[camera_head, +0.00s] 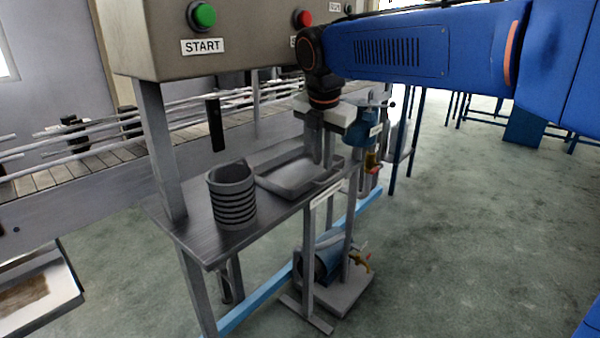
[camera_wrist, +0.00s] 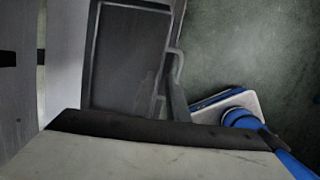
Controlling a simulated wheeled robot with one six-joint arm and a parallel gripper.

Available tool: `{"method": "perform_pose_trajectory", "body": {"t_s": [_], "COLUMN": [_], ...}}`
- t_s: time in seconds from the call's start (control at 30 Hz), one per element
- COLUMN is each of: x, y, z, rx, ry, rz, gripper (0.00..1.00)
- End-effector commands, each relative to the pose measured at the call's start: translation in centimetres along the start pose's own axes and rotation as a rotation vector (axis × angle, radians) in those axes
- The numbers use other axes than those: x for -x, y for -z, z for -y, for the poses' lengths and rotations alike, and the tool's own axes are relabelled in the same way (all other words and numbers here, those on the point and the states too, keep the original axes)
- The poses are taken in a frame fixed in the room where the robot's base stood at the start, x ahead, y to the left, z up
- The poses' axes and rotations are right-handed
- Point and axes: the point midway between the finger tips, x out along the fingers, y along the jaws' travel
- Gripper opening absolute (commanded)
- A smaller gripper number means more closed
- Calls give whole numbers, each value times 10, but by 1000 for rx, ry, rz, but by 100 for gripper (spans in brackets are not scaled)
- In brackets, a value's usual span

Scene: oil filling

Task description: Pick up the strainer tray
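The strainer tray, seemingly the shallow grey rectangular tray (camera_head: 276,187), lies on the metal table right of a ribbed pot. In the wrist view a dark rectangular tray (camera_wrist: 128,55) with a pale rim fills the upper middle, with a thin handle-like bar along its right side. My gripper (camera_head: 318,158) points down over the tray's right part in the head view. Its fingers overlap the tray there, and I cannot tell whether they touch it. The finger gap is not clear in either view. The gripper's own body hides the lower part of the wrist view.
A dark ribbed pot (camera_head: 232,196) stands on the table left of the tray. A control box (camera_head: 235,38) with green and red buttons overhangs the table's back. A blue pump-like unit (camera_head: 362,130) stands close right of my gripper. Open floor lies farther right.

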Motion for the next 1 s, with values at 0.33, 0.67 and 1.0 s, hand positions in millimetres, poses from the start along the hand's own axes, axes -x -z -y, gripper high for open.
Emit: {"method": "perform_pose_trajectory", "body": {"t_s": [0.33, 0.67, 1.0], "x": [-43, -46, -46], "y": [-2, -2, -2], "z": [2, 2, 2], "rx": [0, -1, -1], "ry": [2, 0, 1], "rz": [-1, 0, 0], "gripper": [14, 6, 0]}}
